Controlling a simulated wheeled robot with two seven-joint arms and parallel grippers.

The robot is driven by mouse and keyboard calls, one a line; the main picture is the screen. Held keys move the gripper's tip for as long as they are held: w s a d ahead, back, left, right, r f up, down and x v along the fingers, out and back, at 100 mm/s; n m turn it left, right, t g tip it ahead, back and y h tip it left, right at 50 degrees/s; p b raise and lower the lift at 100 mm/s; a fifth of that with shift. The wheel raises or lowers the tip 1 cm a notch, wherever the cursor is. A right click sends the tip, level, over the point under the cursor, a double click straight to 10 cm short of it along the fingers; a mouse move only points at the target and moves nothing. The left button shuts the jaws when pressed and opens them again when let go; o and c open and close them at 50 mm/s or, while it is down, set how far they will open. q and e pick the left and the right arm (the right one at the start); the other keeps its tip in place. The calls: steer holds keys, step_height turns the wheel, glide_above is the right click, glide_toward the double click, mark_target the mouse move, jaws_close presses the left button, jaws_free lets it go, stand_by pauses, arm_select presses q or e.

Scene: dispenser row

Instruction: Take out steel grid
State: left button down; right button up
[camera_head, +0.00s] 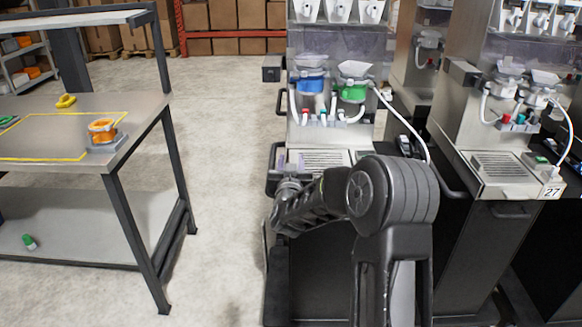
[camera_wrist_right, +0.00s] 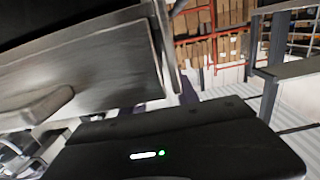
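The steel grid (camera_head: 326,160) is a slotted silver plate at the foot of the dispenser with the blue and green parts, in the head view. My right arm reaches in from the bottom, and its gripper (camera_head: 290,161) is at the left front edge of that dispenser, just left of the grid. Its two pale fingers look apart, with nothing seen between them. The arm hides part of the dispenser's front. The grid cannot be made out clearly in the right wrist view. My left gripper is not in view.
A workbench (camera_head: 150,103) with a yellow-taped area stands at the left, holding an orange-topped device (camera_head: 102,131) and a yellow ring (camera_head: 66,101). A second dispenser (camera_head: 462,130) marked 27 stands at the right. The floor between bench and dispensers is clear.

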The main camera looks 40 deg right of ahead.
steer(key=shift+w+d, duration=0.1)
steer(key=shift+w, duration=0.05)
steer(key=shift+c, duration=0.3)
jaws_close()
stand_by(0.5)
steer(key=shift+r, duration=0.2)
stand_by(0.6)
steer(key=shift+r+p, duration=0.55)
steer(key=shift+r, duration=0.2)
